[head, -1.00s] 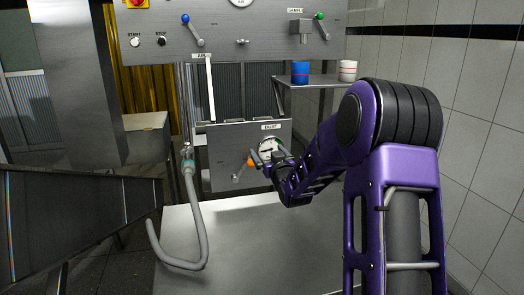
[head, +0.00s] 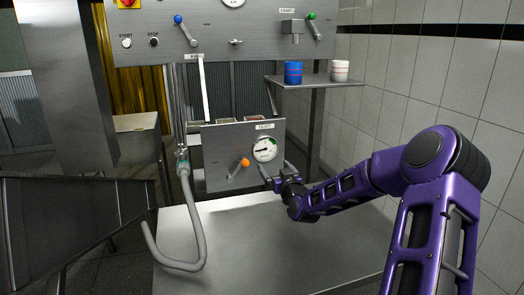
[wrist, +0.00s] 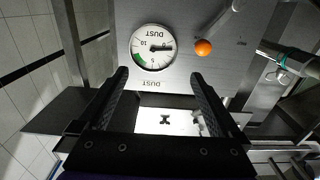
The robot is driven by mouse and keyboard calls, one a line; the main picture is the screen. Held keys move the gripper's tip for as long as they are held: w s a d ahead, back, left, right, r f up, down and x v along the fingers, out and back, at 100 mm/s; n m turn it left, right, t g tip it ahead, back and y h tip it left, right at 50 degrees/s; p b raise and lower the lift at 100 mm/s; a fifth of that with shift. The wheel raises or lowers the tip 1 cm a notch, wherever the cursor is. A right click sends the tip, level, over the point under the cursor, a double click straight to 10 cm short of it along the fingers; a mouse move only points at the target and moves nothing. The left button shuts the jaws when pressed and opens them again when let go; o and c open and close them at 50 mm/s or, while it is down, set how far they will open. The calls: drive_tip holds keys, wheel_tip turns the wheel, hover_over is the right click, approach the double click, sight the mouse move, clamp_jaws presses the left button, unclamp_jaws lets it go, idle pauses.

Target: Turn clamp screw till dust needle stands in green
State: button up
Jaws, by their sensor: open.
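The dust gauge (head: 265,149) is a round white dial on the lower grey panel. In the wrist view the dial (wrist: 152,47) appears upside down; its dark needle points right, away from the green patch at lower left. A grey hose carries a teal clamp band (head: 183,166) left of the panel; the band also shows at the right of the wrist view (wrist: 283,59). Its screw is too small to make out. My gripper (head: 271,175) is open and empty, just below the dial and well right of the clamp. In the wrist view its fingers (wrist: 159,76) stand apart.
An orange-knobbed lever (head: 244,163) sits left of the dial. A bare steel table (head: 265,240) lies below. A shelf (head: 315,81) with a blue cup (head: 293,72) and a white cup (head: 340,70) stands at upper right. The tiled wall is right of my arm.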

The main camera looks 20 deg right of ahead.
drive_tip(key=shift+w, duration=2.05)
drive_tip(key=shift+s, duration=0.1)
